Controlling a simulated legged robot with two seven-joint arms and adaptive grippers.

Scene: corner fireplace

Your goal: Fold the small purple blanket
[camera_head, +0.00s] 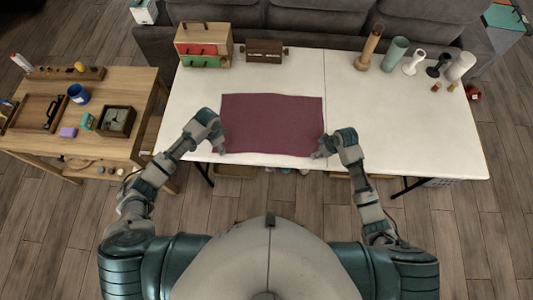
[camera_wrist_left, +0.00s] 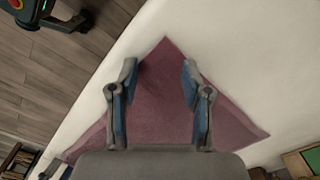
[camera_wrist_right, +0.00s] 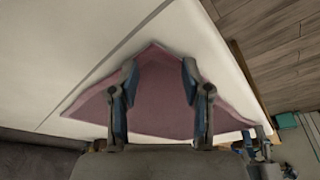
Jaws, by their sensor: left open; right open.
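The small purple blanket (camera_head: 272,124) lies flat and spread out on the white table, near its front edge. My left gripper (camera_head: 221,148) is at the blanket's near left corner. In the left wrist view my left gripper (camera_wrist_left: 155,85) is open, with its fingers on either side above a blanket corner (camera_wrist_left: 165,65). My right gripper (camera_head: 318,152) is at the near right corner. In the right wrist view my right gripper (camera_wrist_right: 160,85) is open, its fingers apart above the blanket (camera_wrist_right: 160,100) near a corner. I cannot tell whether the fingertips touch the cloth.
The white table (camera_head: 420,130) is clear to the right of the blanket. A small drawer box (camera_head: 203,46) and a brown wooden object (camera_head: 265,50) stand at the back. Several vases and candle holders (camera_head: 395,54) stand back right. A wooden side table (camera_head: 130,84) with small items is left.

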